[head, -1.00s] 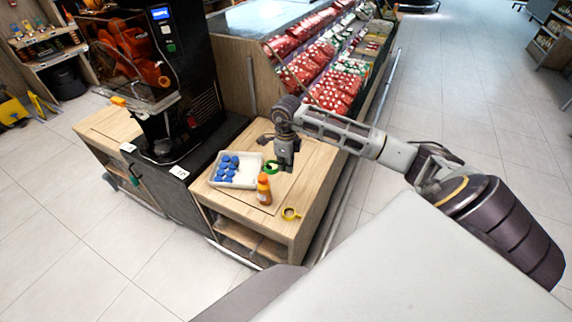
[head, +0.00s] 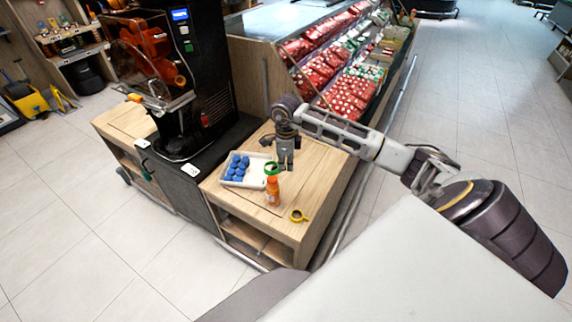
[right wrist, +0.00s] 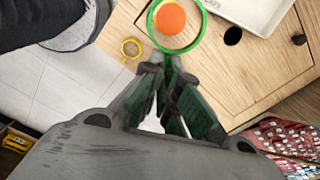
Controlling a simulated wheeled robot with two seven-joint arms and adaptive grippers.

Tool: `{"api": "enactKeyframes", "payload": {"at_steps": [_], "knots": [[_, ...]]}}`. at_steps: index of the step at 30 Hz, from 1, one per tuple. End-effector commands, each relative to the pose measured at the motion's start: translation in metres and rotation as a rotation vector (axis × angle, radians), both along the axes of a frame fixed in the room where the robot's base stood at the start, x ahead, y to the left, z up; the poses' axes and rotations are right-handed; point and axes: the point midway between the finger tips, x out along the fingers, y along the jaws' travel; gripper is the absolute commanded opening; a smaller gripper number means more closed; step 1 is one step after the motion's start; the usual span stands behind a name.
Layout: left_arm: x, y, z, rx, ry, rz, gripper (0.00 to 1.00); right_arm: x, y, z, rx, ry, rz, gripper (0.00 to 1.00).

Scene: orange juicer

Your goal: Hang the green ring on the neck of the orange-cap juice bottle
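The juice bottle (head: 273,193) with the orange cap stands upright on the wooden counter. My right gripper (head: 284,165) is shut on the green ring (head: 271,168). In the head view the ring shows just above the bottle's cap. In the right wrist view the green ring (right wrist: 153,32) is at my fingertips (right wrist: 164,62), and the orange cap (right wrist: 170,18) shows inside its outline. The cap blocks the view of the bottle's neck there; the ring appears above the cap, not around the neck. My left gripper is out of view.
A white tray (head: 257,183) with several blue caps lies left of the bottle. A yellow ring (head: 298,216) lies on the counter (head: 325,180) to the bottle's front right. A black juicer machine (head: 205,70) stands left, and a produce display (head: 340,75) behind.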

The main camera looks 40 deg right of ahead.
Motion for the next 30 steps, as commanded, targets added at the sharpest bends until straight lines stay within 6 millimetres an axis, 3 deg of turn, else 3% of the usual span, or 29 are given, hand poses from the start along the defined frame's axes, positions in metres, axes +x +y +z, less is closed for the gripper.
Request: {"api": "enactKeyframes", "payload": {"at_steps": [14, 30], "knots": [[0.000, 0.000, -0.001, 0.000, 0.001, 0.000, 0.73, 0.000, 0.000, -0.003, 0.001, 0.001, 0.001, 0.00], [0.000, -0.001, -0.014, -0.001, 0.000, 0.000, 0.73, -0.001, 0.000, -0.030, 0.001, 0.001, 0.000, 0.00]]}}
